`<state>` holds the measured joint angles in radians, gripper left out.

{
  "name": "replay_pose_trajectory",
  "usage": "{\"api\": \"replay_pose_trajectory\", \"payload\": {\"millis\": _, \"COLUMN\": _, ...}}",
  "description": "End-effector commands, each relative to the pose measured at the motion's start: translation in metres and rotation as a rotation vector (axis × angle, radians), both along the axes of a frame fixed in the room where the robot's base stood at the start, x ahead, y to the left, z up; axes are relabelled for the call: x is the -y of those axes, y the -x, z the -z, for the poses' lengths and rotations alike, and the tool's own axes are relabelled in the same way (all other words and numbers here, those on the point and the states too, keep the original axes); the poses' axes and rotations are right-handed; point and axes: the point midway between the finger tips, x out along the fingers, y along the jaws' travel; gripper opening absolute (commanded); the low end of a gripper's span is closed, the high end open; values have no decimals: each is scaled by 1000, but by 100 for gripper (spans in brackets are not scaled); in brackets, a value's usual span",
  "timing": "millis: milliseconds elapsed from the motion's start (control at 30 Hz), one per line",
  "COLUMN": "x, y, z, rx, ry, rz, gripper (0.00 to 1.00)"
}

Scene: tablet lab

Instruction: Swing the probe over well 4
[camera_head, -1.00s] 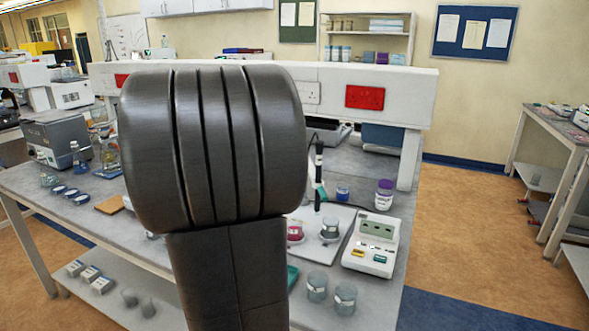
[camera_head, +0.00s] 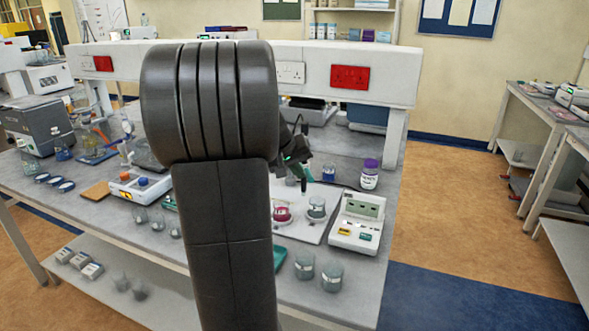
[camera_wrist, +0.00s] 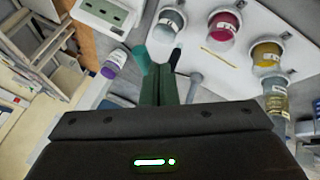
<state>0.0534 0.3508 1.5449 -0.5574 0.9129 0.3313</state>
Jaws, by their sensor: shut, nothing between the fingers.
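The dark, slim probe (camera_head: 303,184) hangs upright near the grey-filled beaker (camera_head: 316,208) in the head view. In the wrist view a dark rod that seems to be the probe (camera_wrist: 176,56) shows just beyond my fingertips, beside a teal post (camera_wrist: 142,61). My gripper (camera_wrist: 166,82) is shut and empty, close to both; I cannot tell whether it touches them. I cannot read which is well 4.
A white meter (camera_head: 356,224) stands right of the plate, with a purple-capped bottle (camera_head: 369,178) behind it. Two clear beakers (camera_head: 304,265) stand at the bench front. My arm hides the bench centre in the head view.

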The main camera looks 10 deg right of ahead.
Motion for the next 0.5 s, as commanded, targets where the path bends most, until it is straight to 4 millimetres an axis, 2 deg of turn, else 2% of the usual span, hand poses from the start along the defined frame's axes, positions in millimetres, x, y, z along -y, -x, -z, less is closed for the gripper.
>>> {"api": "replay_pose_trajectory", "payload": {"millis": 233, "x": 5, "y": 1, "z": 0, "rx": 0, "ry": 0, "rz": 3, "gripper": 0}}
{"api": "replay_pose_trajectory", "payload": {"millis": 500, "x": 50, "y": 2, "z": 0, "rx": 0, "ry": -1, "rz": 5, "gripper": 0}}
